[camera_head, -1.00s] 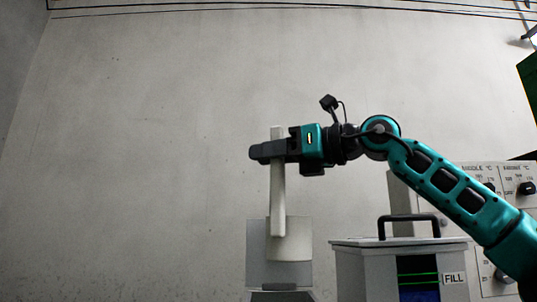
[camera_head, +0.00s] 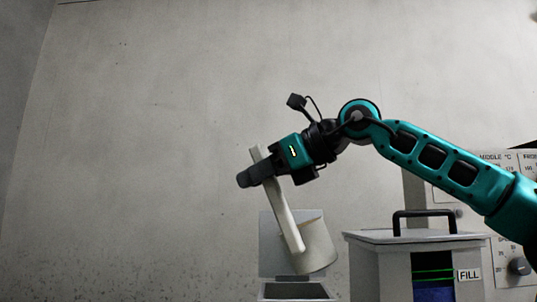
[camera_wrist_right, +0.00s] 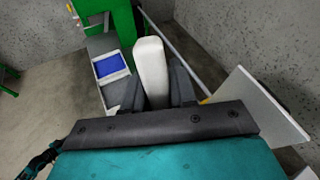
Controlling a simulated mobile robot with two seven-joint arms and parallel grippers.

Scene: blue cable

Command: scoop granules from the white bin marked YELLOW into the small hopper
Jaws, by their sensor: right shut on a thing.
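My right gripper (camera_head: 257,175) is shut on the handle of a white scoop (camera_head: 315,248). The long handle leans, its top to the left, and the cup hangs tilted at its lower end. The cup is in front of an upright grey panel and above a dark-topped opening (camera_head: 295,291) at the bottom edge, possibly the small hopper. The cup's contents are hidden. In the right wrist view the pale handle (camera_wrist_right: 151,70) stands between dark fingers. I see no bin marked YELLOW. My left gripper is not in view.
Right of the scoop stands a grey box (camera_head: 373,270) with a black-handled lid, a FILL label and blue material in its window. A control panel (camera_head: 515,225) with knobs is behind it. The wrist view shows a white-rimmed tray (camera_wrist_right: 109,66) with blue inside. The left is clear.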

